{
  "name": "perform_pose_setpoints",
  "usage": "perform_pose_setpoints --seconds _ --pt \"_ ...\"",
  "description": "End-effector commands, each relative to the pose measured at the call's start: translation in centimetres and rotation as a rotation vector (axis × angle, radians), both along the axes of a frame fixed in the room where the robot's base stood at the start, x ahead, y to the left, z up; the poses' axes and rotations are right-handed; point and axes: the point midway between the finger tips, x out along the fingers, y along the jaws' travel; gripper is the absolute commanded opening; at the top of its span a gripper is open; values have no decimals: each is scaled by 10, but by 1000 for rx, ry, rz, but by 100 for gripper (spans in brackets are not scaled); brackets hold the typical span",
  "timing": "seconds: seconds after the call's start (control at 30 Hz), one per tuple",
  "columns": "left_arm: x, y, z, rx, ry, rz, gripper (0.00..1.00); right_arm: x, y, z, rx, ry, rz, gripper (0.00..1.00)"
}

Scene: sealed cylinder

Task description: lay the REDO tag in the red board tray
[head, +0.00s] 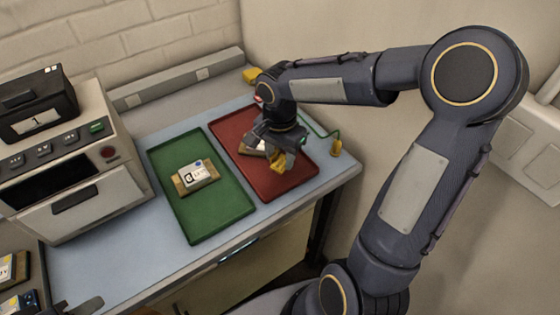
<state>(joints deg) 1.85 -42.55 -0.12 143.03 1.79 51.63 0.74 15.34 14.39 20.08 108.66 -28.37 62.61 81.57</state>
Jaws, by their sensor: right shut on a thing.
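The red board tray (285,185) lies on the blue bench top, right of the green tray. My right gripper (277,160) reaches down over the red tray from the right. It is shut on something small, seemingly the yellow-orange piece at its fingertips. I cannot read any REDO lettering on it, nor tell whether it touches the tray. A tan block with a pale top (252,148) sits in the red tray, partly hidden behind the gripper. A dark grey piece at the bottom left edge may be part of my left gripper (84,306); its jaws cannot be made out.
The green tray (205,220) holds a tan block with a white label (196,175). A beige machine (75,175) with a black box (38,105) on top stands left. A yellow-ended green cord (336,147) lies right of the red tray. Labelled items lie at lower left.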

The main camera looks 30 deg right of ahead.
Motion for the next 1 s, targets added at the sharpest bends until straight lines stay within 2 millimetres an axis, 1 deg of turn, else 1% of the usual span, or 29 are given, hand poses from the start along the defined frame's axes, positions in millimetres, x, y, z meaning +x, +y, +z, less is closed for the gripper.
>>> perform_pose_setpoints --seconds 0.1,0.2,0.3,0.47,0.63,0.67,0.8,1.0 --pt "0 0 0 0 0 0 36 1 -1 -19 0 7 0 19" --pt "0 0 0 0 0 0 36 1 -1 -29 0 4 0 19" --pt "0 0 0 0 0 0 36 1 -1 -33 0 2 0 19" --pt "0 0 0 0 0 0 36 1 -1 -32 0 1 0 19" --pt "0 0 -5 0 0 0 36 1 -1 -37 0 1 0 19" --pt "0 0 -4 0 0 0 36 1 -1 -35 0 1 0 44" --pt "0 0 -3 0 0 0 36 1 -1 -35 0 1 0 62" --pt "0 0 -3 0 0 0 36 1 -1 -35 0 1 0 62"
